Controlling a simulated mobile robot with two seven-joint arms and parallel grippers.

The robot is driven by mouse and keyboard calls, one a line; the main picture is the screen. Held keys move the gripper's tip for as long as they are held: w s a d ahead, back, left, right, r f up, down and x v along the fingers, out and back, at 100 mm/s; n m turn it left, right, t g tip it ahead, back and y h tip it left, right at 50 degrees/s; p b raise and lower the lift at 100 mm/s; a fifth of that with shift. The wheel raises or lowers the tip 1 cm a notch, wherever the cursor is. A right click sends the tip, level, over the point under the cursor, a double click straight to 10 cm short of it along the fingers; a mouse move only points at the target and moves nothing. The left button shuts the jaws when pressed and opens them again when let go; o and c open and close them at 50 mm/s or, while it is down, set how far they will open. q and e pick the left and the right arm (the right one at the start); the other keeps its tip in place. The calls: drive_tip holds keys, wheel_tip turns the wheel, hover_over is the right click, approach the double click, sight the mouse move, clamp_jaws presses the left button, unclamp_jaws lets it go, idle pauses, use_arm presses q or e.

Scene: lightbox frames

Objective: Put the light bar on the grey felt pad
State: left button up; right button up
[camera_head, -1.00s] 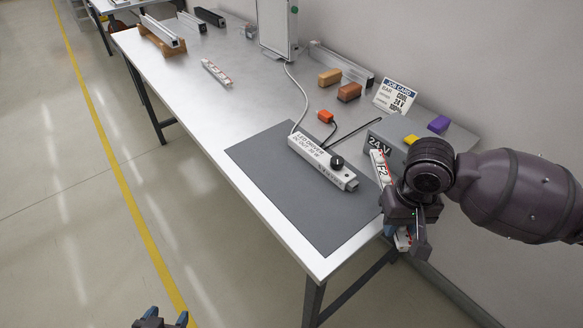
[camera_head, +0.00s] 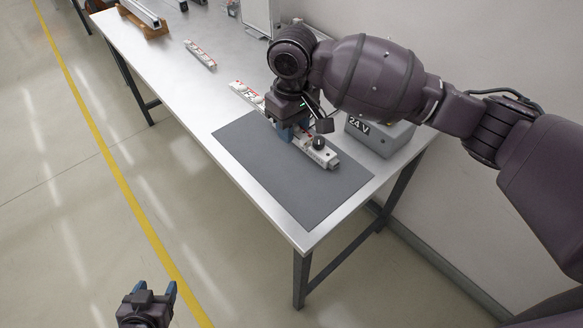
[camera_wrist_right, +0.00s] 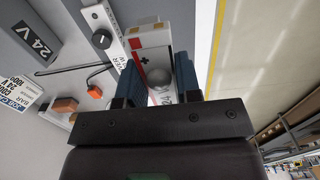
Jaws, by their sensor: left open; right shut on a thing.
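The grey felt pad (camera_head: 252,158) lies on the near end of the table in the head view. My right gripper (camera_head: 287,132) is over the pad's back edge, shut on a white light bar (camera_head: 246,94) with red markings. In the head view one end of the bar sticks out to the left of the gripper; the rest is hidden by it. In the right wrist view the bar's end (camera_wrist_right: 150,42) shows between the fingers (camera_wrist_right: 160,85). I cannot tell the bar's height above the pad. My left gripper (camera_head: 150,292) is open and empty, over the floor.
The white LED driver (camera_head: 318,152) with a black knob lies on the pad's back part, close beside my right gripper. The grey 24 V box (camera_head: 378,137) stands behind it. Another bar (camera_head: 200,54) lies further left on the table. The pad's front part is clear.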

drive_tip(key=b, duration=0.1)
hover_over(292, 181)
wheel_tip(292, 181, down, 9)
drive_tip(key=shift+f+b, duration=0.45)
drive_tip(key=shift+f, duration=2.55)
drive_tip(key=shift+f, duration=0.55)
drive_tip(key=o, duration=1.1)
drive_tip(key=shift+c, duration=0.2)
